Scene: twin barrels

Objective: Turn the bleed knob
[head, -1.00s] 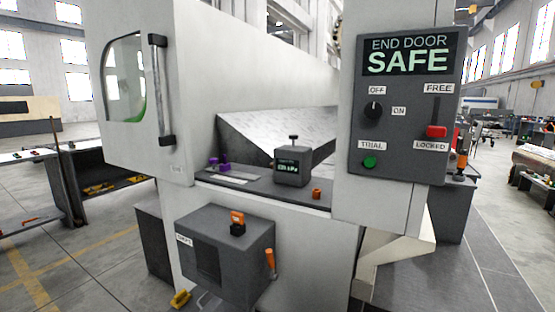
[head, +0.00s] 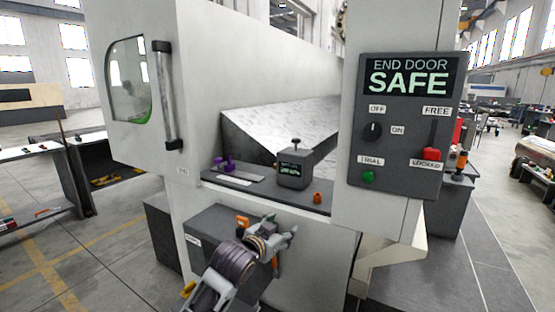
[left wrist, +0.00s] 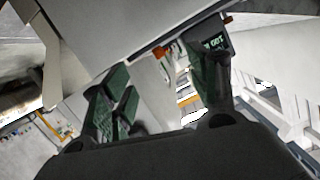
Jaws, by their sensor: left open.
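No label for the bleed knob is legible. A small orange knob (head: 317,197) sits on the dark shelf (head: 222,190), right of a grey gauge box (head: 293,170) with a green-lit display and a black top knob. My left gripper (head: 284,240) is open and empty, below the shelf and in front of the grey lower box (head: 200,232). It is apart from the orange knob. In the left wrist view its two fingers (left wrist: 163,85) stand apart, with a lit display (left wrist: 214,43) behind the right finger. My right gripper is not in view.
The control panel (head: 365,195) on the right post reads END DOOR SAFE, with a black selector (head: 373,131), a red slider (head: 431,154) by LOCKED and a green button (head: 368,176). Purple pieces (head: 226,163) stand on the shelf's left. A vertical door handle (head: 166,95) is at left.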

